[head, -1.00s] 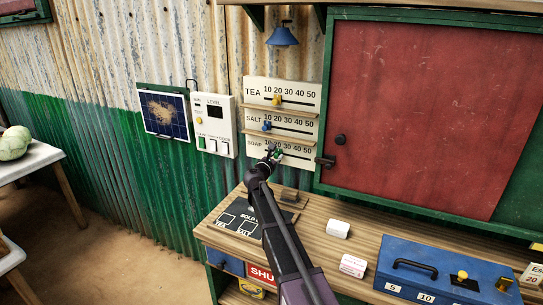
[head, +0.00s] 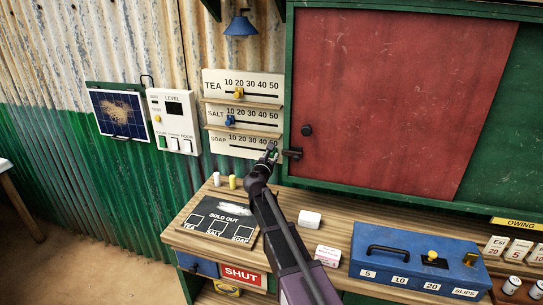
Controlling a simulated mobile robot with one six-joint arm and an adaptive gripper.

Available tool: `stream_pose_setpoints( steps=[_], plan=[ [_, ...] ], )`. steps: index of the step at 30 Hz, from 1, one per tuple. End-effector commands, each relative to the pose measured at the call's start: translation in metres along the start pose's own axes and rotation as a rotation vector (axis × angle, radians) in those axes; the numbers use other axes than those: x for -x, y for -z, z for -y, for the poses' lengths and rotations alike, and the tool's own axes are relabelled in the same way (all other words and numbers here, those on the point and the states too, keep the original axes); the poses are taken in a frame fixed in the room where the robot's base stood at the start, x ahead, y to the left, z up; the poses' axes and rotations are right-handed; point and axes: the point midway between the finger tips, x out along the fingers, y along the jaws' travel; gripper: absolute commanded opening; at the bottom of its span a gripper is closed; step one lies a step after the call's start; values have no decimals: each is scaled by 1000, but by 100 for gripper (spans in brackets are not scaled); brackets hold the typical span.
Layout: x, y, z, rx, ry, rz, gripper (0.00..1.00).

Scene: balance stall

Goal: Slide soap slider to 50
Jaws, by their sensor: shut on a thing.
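The cream price board (head: 216,92) on the corrugated wall has three rows: TEA, SALT and SOAP. The soap row (head: 218,140) is the lowest, with numbers 10 to 50 above its slot. My gripper (head: 271,149) is at the right end of this row, just below the 50, and is shut on the soap slider, which its fingers mostly hide. The tea slider (head: 238,93) is yellow and stands near 20. The salt slider (head: 229,121) is blue and stands near 10.
Below are the counter, a sold-out board (head: 216,222), white blocks and a blue cash box (head: 400,262).

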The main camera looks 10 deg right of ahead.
Motion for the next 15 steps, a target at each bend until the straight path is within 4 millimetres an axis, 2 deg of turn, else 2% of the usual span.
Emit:
stream_pose_setpoints(
  steps=[11, 12, 15],
  plan=[
    [4, 0, -2, 0, 6, 1, 0],
    [5, 1, -2, 0, 5, 1, 35],
    [6, 1, -4, 0, 3, 0, 65]
  ],
)
